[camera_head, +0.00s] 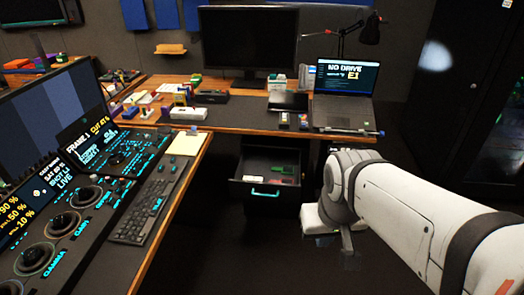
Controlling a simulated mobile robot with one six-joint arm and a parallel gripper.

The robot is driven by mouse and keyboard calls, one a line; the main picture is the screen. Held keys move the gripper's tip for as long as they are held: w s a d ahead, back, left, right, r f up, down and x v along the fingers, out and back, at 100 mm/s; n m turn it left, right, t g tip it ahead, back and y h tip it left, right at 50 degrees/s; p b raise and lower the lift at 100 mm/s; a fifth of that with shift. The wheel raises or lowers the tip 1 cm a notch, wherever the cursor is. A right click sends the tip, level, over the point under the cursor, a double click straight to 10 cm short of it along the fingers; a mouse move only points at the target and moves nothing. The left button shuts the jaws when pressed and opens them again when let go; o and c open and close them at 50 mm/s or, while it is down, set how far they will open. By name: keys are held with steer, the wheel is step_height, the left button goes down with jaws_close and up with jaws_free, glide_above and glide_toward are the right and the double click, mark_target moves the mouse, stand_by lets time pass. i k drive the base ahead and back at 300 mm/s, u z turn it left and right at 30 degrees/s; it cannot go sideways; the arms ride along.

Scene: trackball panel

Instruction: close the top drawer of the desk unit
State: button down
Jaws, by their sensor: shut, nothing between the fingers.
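The desk unit is a dark drawer cabinet under the right part of the wooden desk (225,128). Its top drawer (246,190) is pulled out, and small green and reddish items lie inside it. A teal handle (265,194) shows on the drawer's front. My gripper (347,262) is at the end of my white arm, to the right of the drawer and lower in the picture. It is apart from the drawer, small and dark against the floor. Its fingers look closed, with nothing held.
A laptop (345,78) stands at the desk's right end, with a monitor (248,40) behind. A control panel with trackballs (60,225) and a keyboard (150,205) fill the left side. Dark open floor (240,260) lies in front of the drawer.

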mark_target(259, 162)
steer(key=u, duration=0.2)
steer(key=i, duration=1)
